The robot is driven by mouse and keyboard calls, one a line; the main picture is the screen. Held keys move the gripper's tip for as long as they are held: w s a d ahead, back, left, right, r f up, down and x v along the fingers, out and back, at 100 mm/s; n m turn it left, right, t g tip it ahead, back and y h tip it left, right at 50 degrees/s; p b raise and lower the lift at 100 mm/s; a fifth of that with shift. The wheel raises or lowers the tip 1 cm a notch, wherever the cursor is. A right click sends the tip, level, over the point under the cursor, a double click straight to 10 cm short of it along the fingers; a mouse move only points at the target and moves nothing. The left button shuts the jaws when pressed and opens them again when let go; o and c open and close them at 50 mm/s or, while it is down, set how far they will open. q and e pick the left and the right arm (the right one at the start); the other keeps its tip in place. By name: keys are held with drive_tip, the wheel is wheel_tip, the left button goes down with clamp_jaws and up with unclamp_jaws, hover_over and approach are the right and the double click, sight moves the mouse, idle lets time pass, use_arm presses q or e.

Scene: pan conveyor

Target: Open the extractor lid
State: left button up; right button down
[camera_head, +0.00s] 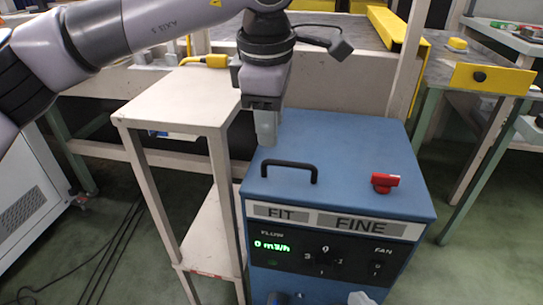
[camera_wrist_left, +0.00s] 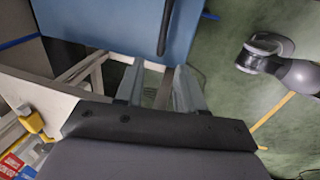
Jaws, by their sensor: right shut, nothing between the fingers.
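The extractor is a blue box (camera_head: 335,140) with a black handle (camera_head: 288,170) on its top, and it looks closed. A red switch (camera_head: 385,182) is on the same top. My left gripper (camera_head: 265,140) points down behind and left of the handle, above the box's rear left corner. In the left wrist view its two fingers (camera_wrist_left: 160,92) are apart with nothing between them, and the handle (camera_wrist_left: 165,28) lies beyond them, not touched. A grey tip at the bottom edge, before the extractor's front, seems to be my right gripper (camera_head: 361,298); most of it is cut off.
A beige shelf stand (camera_head: 185,100) is close to the extractor's left. A workbench (camera_head: 345,85) with yellow parts runs behind it. Another bench with a yellow plate (camera_head: 490,79) stands to the right. Cables lie on the green floor at left.

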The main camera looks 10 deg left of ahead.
sight(273, 160)
use_arm(q)
drive_tip(key=f, duration=0.1)
drive_tip(key=f+b, duration=0.1)
drive_tip(key=f, duration=0.1)
drive_tip(key=w+f, duration=0.1)
drive_tip(key=f, duration=0.1)
drive_tip(key=shift+f+b, duration=0.2)
drive_tip(key=shift+b, duration=0.2)
drive_tip(key=shift+w+f, duration=0.1)
drive_tip(key=shift+f, duration=0.5)
use_arm(e)
drive_tip(key=shift+s+d+f+n+t+h, duration=0.15)
drive_tip(key=shift+d+n+t+h, duration=0.25)
drive_tip(key=shift+d, duration=0.45)
use_arm(q)
clamp_jaws()
